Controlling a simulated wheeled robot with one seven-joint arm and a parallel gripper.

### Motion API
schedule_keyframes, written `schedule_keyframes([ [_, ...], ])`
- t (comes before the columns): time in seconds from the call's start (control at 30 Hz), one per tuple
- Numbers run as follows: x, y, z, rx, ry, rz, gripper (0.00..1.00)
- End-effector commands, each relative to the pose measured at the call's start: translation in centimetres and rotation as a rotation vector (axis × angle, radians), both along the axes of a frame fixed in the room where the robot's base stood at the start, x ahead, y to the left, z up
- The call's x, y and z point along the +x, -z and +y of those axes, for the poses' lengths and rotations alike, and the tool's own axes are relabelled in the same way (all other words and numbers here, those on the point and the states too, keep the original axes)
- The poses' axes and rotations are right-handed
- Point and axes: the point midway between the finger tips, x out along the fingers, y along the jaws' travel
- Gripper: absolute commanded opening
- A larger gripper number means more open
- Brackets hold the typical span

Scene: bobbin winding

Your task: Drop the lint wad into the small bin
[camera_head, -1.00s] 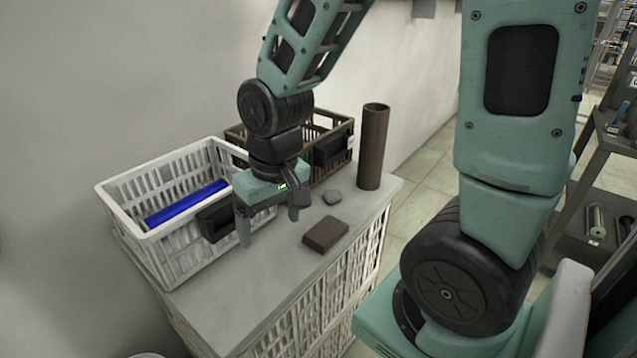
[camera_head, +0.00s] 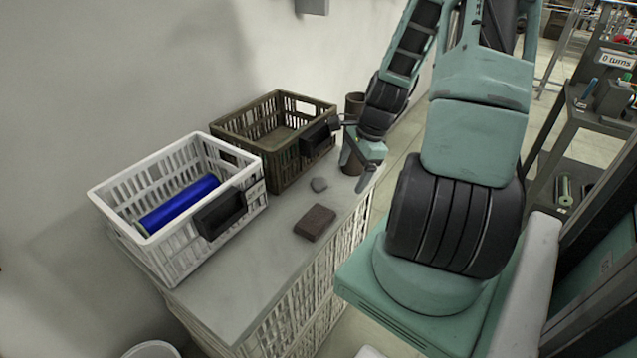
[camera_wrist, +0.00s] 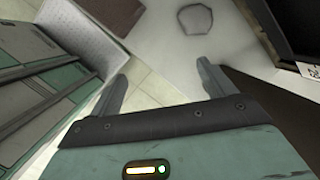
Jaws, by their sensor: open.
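The lint wad, a small grey lump (camera_head: 319,185), lies on the grey top of the counter, between the brown block and the dark crate. It also shows at the top of the wrist view (camera_wrist: 195,19). My gripper (camera_head: 360,172) is open and empty, to the right of the wad near the counter's right edge. In the wrist view its two fingers (camera_wrist: 162,75) are spread, with the wad beyond them. A round white rim (camera_head: 152,345), possibly the small bin, is cut off at the bottom edge of the head view, low beside the counter.
A white crate (camera_head: 172,254) holding a blue roll (camera_head: 180,204) and a dark brown crate (camera_head: 222,137) stand along the wall. A brown block (camera_head: 314,222) lies near the counter's front edge. A brown tube (camera_head: 355,103) stands behind my gripper. The near counter top is clear.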

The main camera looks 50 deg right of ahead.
Motion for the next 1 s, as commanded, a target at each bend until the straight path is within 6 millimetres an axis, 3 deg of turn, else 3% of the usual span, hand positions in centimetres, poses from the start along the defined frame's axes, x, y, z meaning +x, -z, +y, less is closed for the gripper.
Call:
schedule_keyframes([
  [0.2, -2.8, 1.8, -4.0, 0.135, 0.429, -0.025, 0.82],
  [0.43, -3.3, 2.3, -5.1, 0.185, 0.580, -0.038, 0.82],
  [1.0, 6.1, 2.3, -0.7, 0.185, 0.577, -0.037, 0.82],
])
